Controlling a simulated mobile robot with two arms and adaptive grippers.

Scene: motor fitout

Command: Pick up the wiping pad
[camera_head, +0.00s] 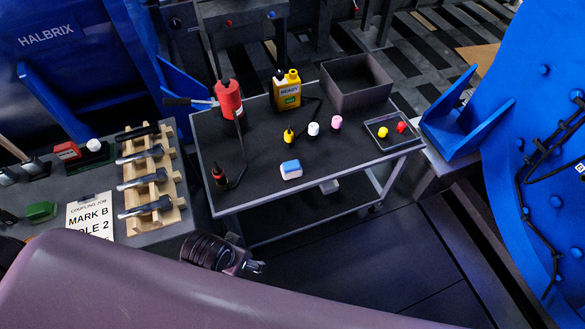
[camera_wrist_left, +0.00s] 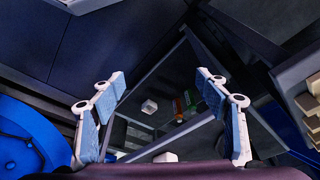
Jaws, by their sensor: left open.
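The wiping pad appears to be the small white block with a blue top (camera_head: 291,170). It lies near the front edge of the dark cart top (camera_head: 262,185), clear of the other items. My left gripper (camera_head: 253,267) is below and to the left of the pad in the head view, in front of the cart and apart from it. In the left wrist view its two pale blue fingers (camera_wrist_left: 160,86) are spread with nothing between them. Small white blocks (camera_wrist_left: 149,106) show beyond them; I cannot tell whether either is the pad. My right gripper is not in view.
On the cart stand a red bottle (camera_head: 229,98), a yellow bottle (camera_head: 287,92), small capped bottles (camera_head: 312,129), a grey open bin (camera_head: 384,78) and a shallow tray (camera_head: 373,145). A wooden tool rack (camera_head: 158,205) is at left. Space around the pad is free.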

